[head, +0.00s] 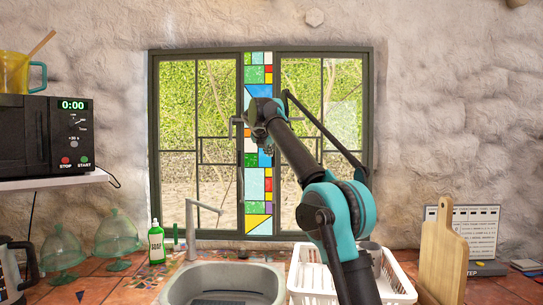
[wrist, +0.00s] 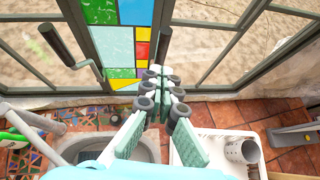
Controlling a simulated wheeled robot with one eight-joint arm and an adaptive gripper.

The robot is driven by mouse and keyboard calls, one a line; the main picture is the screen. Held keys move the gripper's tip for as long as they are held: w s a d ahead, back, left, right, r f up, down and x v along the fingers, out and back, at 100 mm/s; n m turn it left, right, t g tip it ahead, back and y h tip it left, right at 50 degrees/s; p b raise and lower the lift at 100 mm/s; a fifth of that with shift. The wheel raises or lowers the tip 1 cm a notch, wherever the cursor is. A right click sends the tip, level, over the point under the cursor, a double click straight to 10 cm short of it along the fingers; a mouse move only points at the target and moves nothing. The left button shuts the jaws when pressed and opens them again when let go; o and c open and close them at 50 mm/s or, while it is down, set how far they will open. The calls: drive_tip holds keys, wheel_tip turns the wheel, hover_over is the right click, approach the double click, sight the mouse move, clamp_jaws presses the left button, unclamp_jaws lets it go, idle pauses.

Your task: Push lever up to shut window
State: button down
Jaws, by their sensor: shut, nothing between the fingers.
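The window (head: 197,150) has two dark-framed panes with a colored mosaic strip (head: 254,218) between them. A dark lever (head: 236,122) is at the strip's left side; it also shows in the wrist view (wrist: 60,45), tilted and apart from my gripper. A second dark bar, like a lever (wrist: 164,42), stands at the strip's right, just beyond my fingertips; I cannot tell whether they touch it. My gripper (wrist: 162,84) is shut and empty in front of the strip's lower right. In the head view, my arm hides part of the right pane and strip.
Below are a sink (head: 225,268) with a tap (head: 203,210) and a white rack (head: 305,280) holding a grey cup (wrist: 240,152). A soap bottle (head: 156,243) and green glass domes (head: 117,235) stand left. A cutting board (head: 442,260) stands right.

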drive_tip(key=w+r+v, duration=0.1)
drive_tip(key=v, duration=0.7)
drive_tip(key=shift+r, duration=0.25)
drive_tip(key=shift+s+a, duration=0.1)
